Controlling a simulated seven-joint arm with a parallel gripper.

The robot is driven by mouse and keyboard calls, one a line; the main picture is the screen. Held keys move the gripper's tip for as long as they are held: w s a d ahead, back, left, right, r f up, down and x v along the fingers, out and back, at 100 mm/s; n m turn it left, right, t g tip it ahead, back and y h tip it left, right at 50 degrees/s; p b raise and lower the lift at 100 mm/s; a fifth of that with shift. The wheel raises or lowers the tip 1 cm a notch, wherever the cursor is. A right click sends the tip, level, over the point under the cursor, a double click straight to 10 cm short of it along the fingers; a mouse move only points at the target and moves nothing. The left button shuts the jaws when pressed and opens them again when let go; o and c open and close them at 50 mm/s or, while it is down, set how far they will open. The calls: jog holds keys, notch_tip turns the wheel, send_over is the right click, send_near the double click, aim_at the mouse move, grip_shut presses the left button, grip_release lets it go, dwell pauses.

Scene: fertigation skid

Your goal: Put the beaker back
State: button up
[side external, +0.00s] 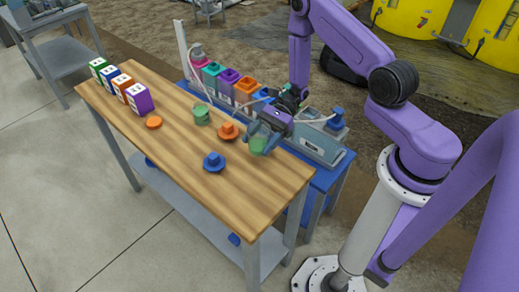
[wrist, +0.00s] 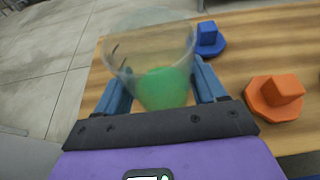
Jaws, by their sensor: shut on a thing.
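My gripper (wrist: 152,90) is shut on a clear beaker (wrist: 150,45) with green liquid in its lower part, which sits between the two blue fingers in the wrist view. In the side external view, my gripper (side external: 262,137) is above the right part of the wooden table (side external: 180,163). The held beaker (side external: 258,146) shows there as a pale green shape, partly covered by the fingers. I cannot tell whether its base touches the table.
An orange knobbed piece (side external: 228,131), a blue knobbed piece (side external: 213,162), a green object (side external: 201,115) and an orange disc (side external: 153,122) are on the table. Several coloured boxes (side external: 138,98) line its far left end. The blue skid (side external: 322,176) with coloured containers (side external: 228,83) stands behind.

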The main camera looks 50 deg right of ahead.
aim_at(259, 149)
jog(key=shift+f, duration=1.85)
jog(key=o, duration=1.2)
jog(key=shift+f, duration=0.1)
